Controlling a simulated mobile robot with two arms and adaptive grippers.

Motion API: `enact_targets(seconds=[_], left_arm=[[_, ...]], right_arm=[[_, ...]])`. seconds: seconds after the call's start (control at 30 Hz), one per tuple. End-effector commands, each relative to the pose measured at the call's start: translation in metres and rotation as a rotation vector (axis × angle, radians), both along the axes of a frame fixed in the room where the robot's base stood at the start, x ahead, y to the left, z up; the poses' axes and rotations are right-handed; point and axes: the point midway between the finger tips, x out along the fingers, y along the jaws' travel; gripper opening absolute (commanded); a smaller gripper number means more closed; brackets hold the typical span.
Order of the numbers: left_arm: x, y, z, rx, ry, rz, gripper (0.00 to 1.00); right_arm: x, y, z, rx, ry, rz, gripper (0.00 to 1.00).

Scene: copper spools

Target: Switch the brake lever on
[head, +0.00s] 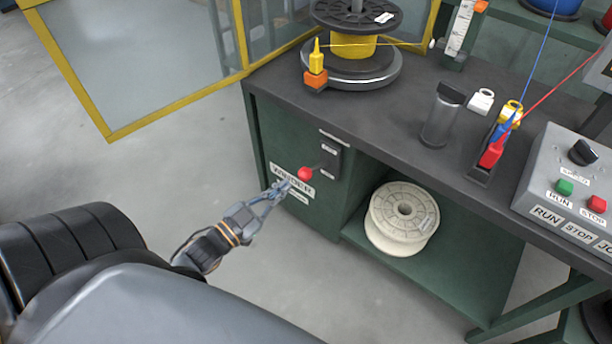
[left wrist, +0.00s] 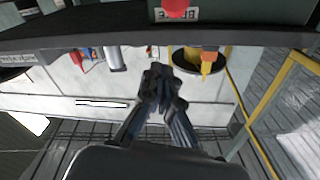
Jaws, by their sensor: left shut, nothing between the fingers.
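The brake lever has a round red knob (head: 305,174) on a short dark arm, which comes out of a black switch plate (head: 329,158) on the front of the green winder cabinet. The knob sits to the lower left of the plate. My left gripper (head: 285,186) is shut and empty, its tips just left of and below the knob in the head view. I cannot tell whether they touch it. In the left wrist view the shut fingers (left wrist: 160,78) are in the middle, and the red knob (left wrist: 175,8) is at the top edge, apart from them. My right gripper is not in view.
The dark worktop (head: 400,95) overhangs the cabinet and carries a spool with yellow wire (head: 355,45) and a grey control box (head: 575,180). A cream spool (head: 402,218) lies on the lower shelf. A yellow-framed panel (head: 140,125) stands at left. Floor left of the cabinet is clear.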

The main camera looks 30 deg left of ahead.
Motion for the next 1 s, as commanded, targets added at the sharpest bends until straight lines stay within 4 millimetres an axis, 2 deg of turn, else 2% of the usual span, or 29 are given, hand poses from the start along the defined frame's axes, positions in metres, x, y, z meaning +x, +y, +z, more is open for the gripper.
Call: enact_targets(seconds=[0.23,0.37,0.47,0.83,0.9,1.0], left_arm=[[0.001,0.0,0.0,-0.001,0.002,0.002,0.0],[0.011,-0.002,0.0,-0.001,0.001,0.001,0.0],[0.027,-0.005,0.002,0.0,-0.001,0.002,0.0],[0.103,-0.02,0.008,0.0,-0.001,0.002,0.0],[0.096,-0.014,-0.009,0.0,0.008,0.004,0.0],[0.094,-0.009,-0.019,0.0,0.005,0.003,0.0]], right_arm=[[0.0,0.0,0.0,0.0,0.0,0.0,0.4],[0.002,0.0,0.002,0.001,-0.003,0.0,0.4],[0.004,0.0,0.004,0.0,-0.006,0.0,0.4],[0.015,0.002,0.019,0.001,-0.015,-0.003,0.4],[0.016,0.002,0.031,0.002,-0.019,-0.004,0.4],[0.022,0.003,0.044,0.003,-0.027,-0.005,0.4]])
